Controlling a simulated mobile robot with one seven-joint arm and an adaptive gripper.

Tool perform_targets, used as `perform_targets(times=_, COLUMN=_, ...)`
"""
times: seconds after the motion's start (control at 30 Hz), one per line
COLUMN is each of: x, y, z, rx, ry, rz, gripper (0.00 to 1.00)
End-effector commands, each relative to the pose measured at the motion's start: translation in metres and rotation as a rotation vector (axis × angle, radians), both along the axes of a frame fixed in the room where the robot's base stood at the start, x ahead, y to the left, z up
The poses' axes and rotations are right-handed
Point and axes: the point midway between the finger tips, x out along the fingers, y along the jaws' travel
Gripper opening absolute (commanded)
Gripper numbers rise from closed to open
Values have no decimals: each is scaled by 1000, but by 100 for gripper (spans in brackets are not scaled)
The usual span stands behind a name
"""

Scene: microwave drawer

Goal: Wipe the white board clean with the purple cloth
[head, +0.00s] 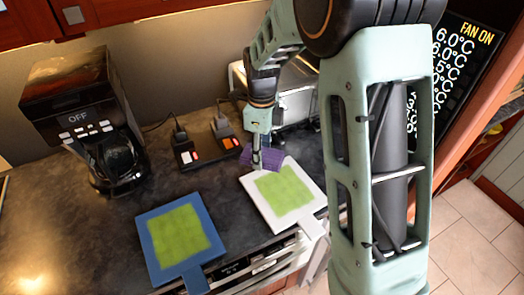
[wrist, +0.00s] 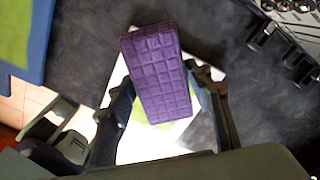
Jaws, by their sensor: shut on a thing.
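The white board (head: 314,190) lies on the dark counter with a large green patch (head: 285,193) on it. The purple cloth (head: 262,157), a quilted block shape, is at the board's far edge in the head view. In the wrist view the purple cloth (wrist: 160,72) sits between the fingers of my gripper (wrist: 165,95), which is shut on it. The white board (wrist: 135,150) shows behind the cloth, with part of the green patch hidden by it. I cannot tell whether the cloth touches the board.
A blue board (head: 150,245) with a green patch lies to the left. A black coffee maker (head: 75,100) stands at the back left. Two dark switch boxes with plugs (head: 188,152) sit behind the boards. A metallic appliance (head: 297,95) stands behind my arm. The counter's front edge is close to both boards.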

Motion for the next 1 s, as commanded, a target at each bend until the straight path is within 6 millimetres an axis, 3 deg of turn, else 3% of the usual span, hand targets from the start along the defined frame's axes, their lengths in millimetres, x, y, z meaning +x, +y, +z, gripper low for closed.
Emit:
perform_targets(times=0.5, x=0, y=0, z=-56, rx=0, ry=0, rz=1, gripper=27)
perform_targets(times=0.87, x=0, y=0, z=-59, rx=0, ry=0, rz=2, gripper=27)
perform_targets(times=0.9, x=0, y=0, z=-59, rx=0, ry=0, rz=2, gripper=45)
perform_targets(times=1.0, x=0, y=0, z=-59, rx=0, ry=0, rz=2, gripper=34)
